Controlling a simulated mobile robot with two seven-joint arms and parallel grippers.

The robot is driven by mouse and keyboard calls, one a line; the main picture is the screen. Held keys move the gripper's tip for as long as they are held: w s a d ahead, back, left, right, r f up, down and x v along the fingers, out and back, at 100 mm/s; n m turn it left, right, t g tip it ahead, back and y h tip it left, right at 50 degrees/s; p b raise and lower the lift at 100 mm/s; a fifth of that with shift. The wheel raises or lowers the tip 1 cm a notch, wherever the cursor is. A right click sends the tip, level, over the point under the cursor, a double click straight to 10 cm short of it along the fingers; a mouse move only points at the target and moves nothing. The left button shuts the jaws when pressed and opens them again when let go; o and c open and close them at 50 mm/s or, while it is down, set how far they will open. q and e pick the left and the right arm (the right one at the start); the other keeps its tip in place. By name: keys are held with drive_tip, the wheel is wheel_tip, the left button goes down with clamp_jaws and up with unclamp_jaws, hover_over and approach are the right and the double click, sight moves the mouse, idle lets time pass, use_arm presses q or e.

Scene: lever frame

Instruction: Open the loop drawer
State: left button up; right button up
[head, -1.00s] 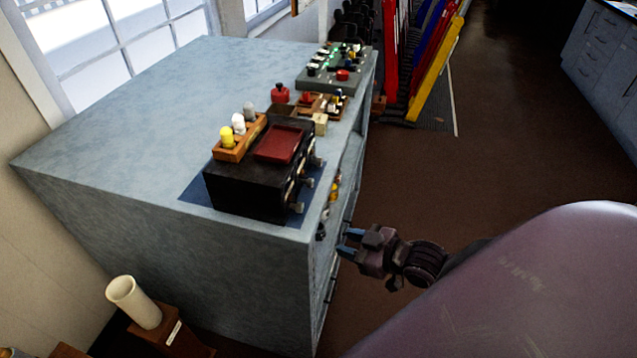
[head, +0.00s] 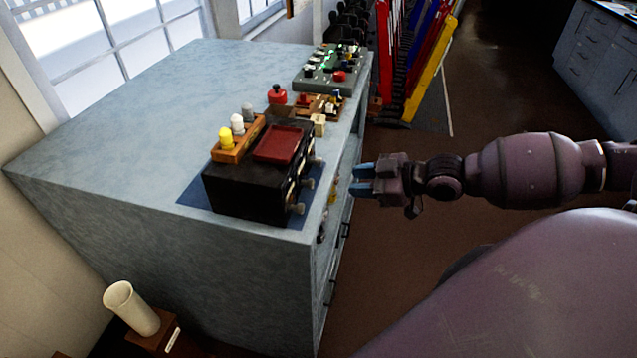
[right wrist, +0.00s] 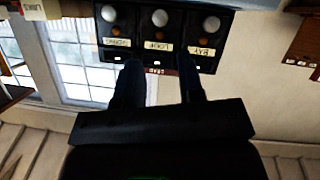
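The black box (head: 245,190) with a dark red tray on top stands on the grey cabinet. In the right wrist view, its front (right wrist: 120,58) has three labelled round knobs side by side. The middle label seems to read LOOP, with a silver knob (right wrist: 160,18) above it; the loop drawer (right wrist: 159,33) looks shut. My right gripper (head: 362,180) is open and empty, right of the box front and apart from it. Its two fingers (right wrist: 158,80) are spread below the middle label in the wrist view. My left gripper is not in view.
The grey cabinet (head: 130,110) has open shelving and handles on its right side. An orange block with bulb-like pegs (head: 237,140) and a green-lit panel (head: 325,72) share its top. A white cylinder (head: 130,305) stands at lower left.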

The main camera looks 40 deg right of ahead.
sight(318, 194)
drive_tip(key=x, duration=1)
clamp_jaws()
